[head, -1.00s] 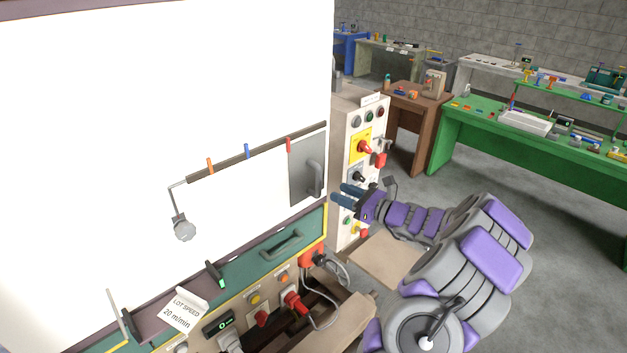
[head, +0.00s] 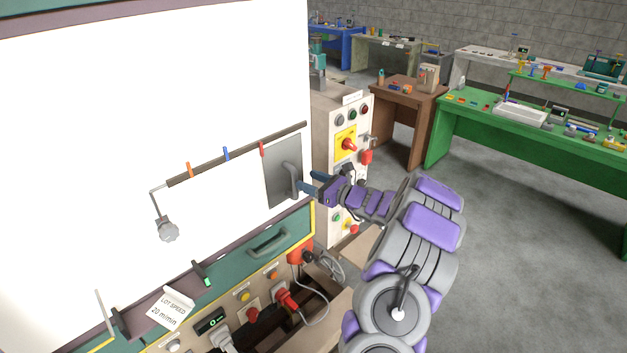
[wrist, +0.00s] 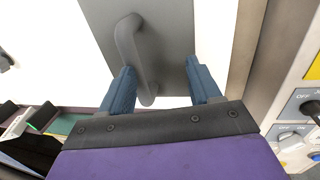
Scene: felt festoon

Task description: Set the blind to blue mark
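The blind is a grey panel (head: 283,172) with a curved grey handle (head: 291,180), at the right part of a white front. Above it runs a dark rail (head: 236,155) with an orange mark (head: 190,169), a blue mark (head: 226,153) and a red mark (head: 262,149). The panel sits below the rail's right end, near the red mark. My gripper (head: 312,183) is at the handle's right side. In the wrist view its blue fingers (wrist: 165,95) are open, with the lower part of the handle (wrist: 138,60) between them. Contact with the handle cannot be told.
A beige control cabinet (head: 335,125) with knobs stands just right of my gripper. A green drawer front (head: 232,255) and a control panel with buttons (head: 245,296) lie below. A grey knob on a bent rod (head: 167,229) hangs left. Open floor lies to the right.

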